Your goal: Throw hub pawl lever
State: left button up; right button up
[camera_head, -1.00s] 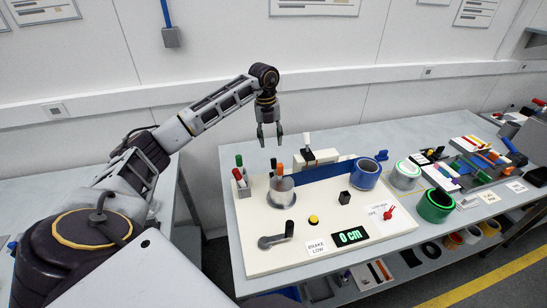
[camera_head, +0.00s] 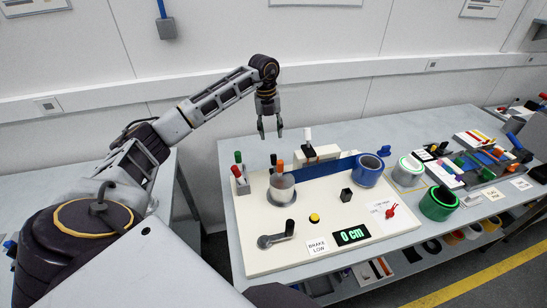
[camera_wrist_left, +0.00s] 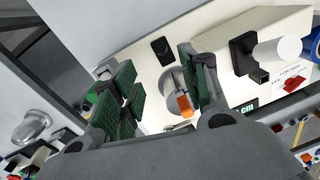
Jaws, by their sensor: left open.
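My left gripper (camera_head: 271,131) hangs open and empty, pointing down above the back left of a white panel (camera_head: 268,258). I cannot tell for certain which is the pawl lever. My right gripper is not in view.
Blue (camera_head: 368,172) and green rolls (camera_head: 438,203) stand right.

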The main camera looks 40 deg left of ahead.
aim_at(273, 155)
pick_arm(q)
jog(key=f, duration=0.4)
jog(key=f+p, duration=0.1)
jog(key=f, duration=0.2)
jog(key=f+p, duration=0.1)
jog(key=f, duration=0.3)
jog(key=shift+w+d+f, duration=0.3)
jog(key=shift+d, duration=0.1)
jog(key=shift+f, duration=0.85)
jog(key=c, duration=1)
grip_shut()
